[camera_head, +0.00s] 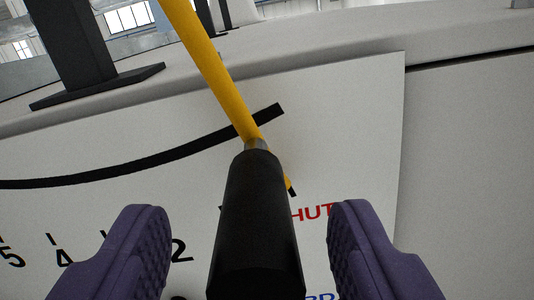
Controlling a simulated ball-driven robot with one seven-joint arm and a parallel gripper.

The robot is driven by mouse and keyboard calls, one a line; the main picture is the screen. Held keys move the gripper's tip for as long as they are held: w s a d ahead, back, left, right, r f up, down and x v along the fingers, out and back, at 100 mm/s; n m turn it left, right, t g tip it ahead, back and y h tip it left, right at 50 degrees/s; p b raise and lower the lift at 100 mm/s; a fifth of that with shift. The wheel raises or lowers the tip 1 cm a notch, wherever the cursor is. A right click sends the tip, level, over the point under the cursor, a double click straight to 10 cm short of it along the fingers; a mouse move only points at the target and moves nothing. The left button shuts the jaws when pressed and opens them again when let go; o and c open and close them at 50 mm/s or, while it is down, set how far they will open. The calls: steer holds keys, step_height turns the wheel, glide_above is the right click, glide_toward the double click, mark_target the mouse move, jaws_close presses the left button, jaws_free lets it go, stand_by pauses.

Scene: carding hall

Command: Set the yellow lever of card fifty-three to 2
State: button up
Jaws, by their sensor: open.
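The yellow lever (212,62) comes down from the top of the view and ends in a black cylindrical grip (257,225). My gripper (250,212) is open, with one purple finger on each side of the grip. A gap shows between the grip and both fingers. Behind it is a white scale plate (340,130) with black numbers 5, 4 and 2 at the lower left. Red letters "HUT" (316,212) show just right of the grip, the first part hidden. A small yellow pointer tip (289,184) shows beside that word. No card number is readable.
A black curved line (150,162) crosses the plate and ends right of the lever. A dark post on a flat foot (95,86) stands at the upper left. Blue lettering is cut off at the bottom. The pale machine panel (470,150) at right is bare.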

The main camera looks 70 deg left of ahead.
steer(key=shift+w+a, duration=0.7)
steer(key=shift+a, duration=0.5)
steer(key=shift+s, duration=0.2)
